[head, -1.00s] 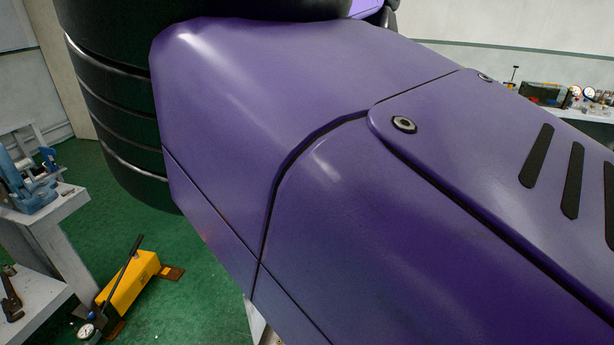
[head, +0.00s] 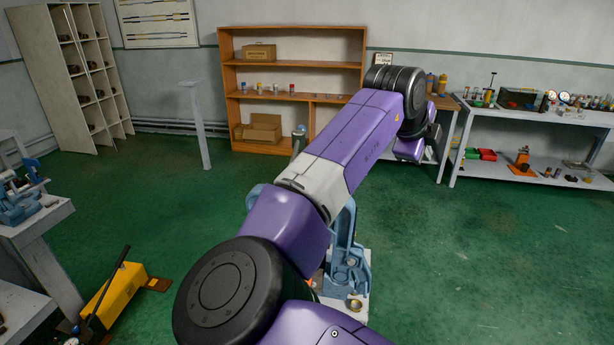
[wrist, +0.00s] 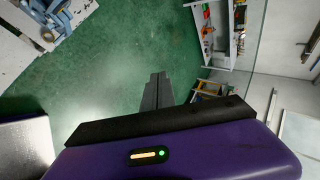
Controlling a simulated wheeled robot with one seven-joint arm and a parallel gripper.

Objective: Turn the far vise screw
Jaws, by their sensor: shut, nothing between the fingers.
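A blue pipe vise (head: 346,250) stands on a pale stand in the middle of the head view, largely hidden behind my arm. A grey upright cylinder (head: 299,138) rises above my arm there; it may be the vise's screw top. Another blue vise (head: 18,203) sits on the bench at the left edge. I cannot tell which is the far vise. In the wrist view a blue vise (wrist: 50,12) shows at the top left, on a pale surface. My gripper (wrist: 157,78) is shut and empty over green floor, well apart from the vise. Its fingers are not discernible in the head view.
A yellow hand pump (head: 115,298) lies on the floor at left. A thin white post (head: 196,125) stands before the back wall. A wooden shelf (head: 230,90) and a grey bench (head: 520,115) with tools line the back. The floor at right is clear.

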